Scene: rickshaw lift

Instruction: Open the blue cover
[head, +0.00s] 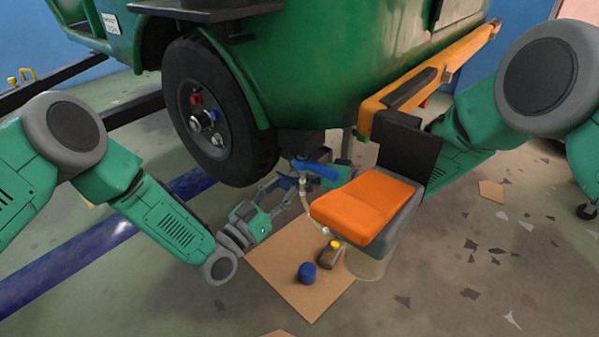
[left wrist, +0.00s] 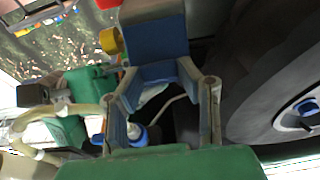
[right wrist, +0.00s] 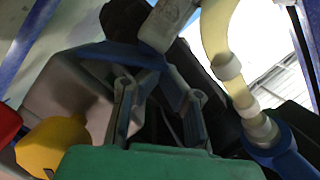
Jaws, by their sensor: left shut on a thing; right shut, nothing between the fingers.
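A blue, rounded piece (head: 318,170) sits under the green rickshaw, beside the wheel; I take it to be the blue cover. My left gripper (head: 291,186) reaches in from the left close to it. In the left wrist view the left fingers are shut on a dark blue piece (left wrist: 155,38); whether this is the cover is unclear. My right arm passes behind the orange seat, which hides most of its gripper in the head view. In the right wrist view the right gripper (right wrist: 158,85) is shut and empty, near a pale hose (right wrist: 222,45) with a blue fitting (right wrist: 285,155).
The wheel (head: 205,110) stands close to my left gripper. An orange-seated stool (head: 362,205) blocks the right side. A blue cap (head: 307,272) and a dark bottle with a yellow top (head: 329,255) rest on cardboard (head: 290,300). The floor at front right is mostly open, with scattered flakes.

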